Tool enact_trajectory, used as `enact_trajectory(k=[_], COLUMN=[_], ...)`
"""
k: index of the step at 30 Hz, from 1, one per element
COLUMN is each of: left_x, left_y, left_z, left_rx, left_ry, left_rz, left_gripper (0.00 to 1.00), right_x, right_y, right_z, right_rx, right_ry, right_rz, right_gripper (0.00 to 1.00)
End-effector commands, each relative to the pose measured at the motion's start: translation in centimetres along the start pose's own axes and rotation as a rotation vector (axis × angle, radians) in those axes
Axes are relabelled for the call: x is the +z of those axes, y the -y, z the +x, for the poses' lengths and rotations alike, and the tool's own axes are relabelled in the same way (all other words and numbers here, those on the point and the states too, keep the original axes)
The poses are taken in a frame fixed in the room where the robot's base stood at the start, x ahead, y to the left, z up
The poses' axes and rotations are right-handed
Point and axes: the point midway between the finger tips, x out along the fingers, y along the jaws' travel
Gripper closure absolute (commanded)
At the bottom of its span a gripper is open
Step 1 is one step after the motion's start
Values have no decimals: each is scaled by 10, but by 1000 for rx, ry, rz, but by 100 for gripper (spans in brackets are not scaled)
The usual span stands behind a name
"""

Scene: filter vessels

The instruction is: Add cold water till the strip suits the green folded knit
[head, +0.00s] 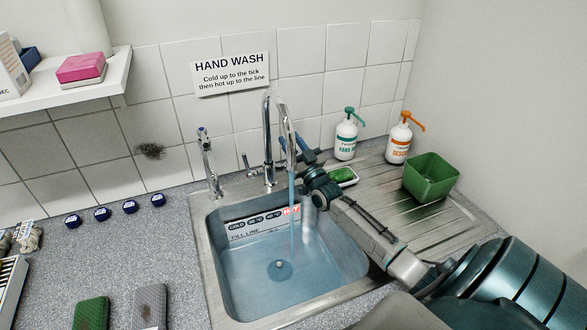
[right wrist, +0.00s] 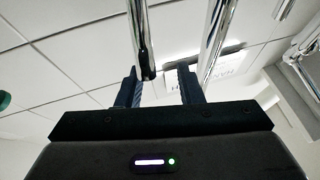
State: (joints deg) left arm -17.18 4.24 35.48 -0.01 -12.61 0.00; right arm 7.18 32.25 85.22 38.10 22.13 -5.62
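The steel sink (head: 212,262) holds water (head: 300,275), and a stream (head: 291,215) falls into it from the chrome tap (head: 268,140). The temperature strip (head: 264,217) on the back wall shows several labels; the HOT one is red. "FILL LINE" is printed just below it, close above the water. The green folded knit (head: 91,313) lies on the counter at the lower left, with a dark patch. My right gripper (head: 297,150) is by the tap; its fingers (right wrist: 160,85) are apart, with a chrome tube end near the left one. My left gripper is out of view.
A grey folded knit (head: 150,307) lies beside the green one. Several blue discs (head: 101,214) line the counter. A second chrome tap (head: 208,162) stands left. A green tub (head: 430,178) and two pump bottles (head: 346,135) stand right. A "HAND WASH" sign (head: 230,75) hangs behind.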

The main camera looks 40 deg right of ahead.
Motion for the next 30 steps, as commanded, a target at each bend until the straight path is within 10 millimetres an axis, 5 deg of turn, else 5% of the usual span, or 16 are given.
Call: enact_trajectory(k=[15, 30], left_x=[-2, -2], left_y=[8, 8], left_z=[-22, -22], left_rx=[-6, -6], left_ry=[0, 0], left_rz=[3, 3], left_gripper=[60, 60], right_x=[-52, -61], right_y=[65, 78], right_z=[-90, -107], right_rx=[1, 1], right_ry=[6, 4], right_rz=[5, 2], right_gripper=[67, 67])
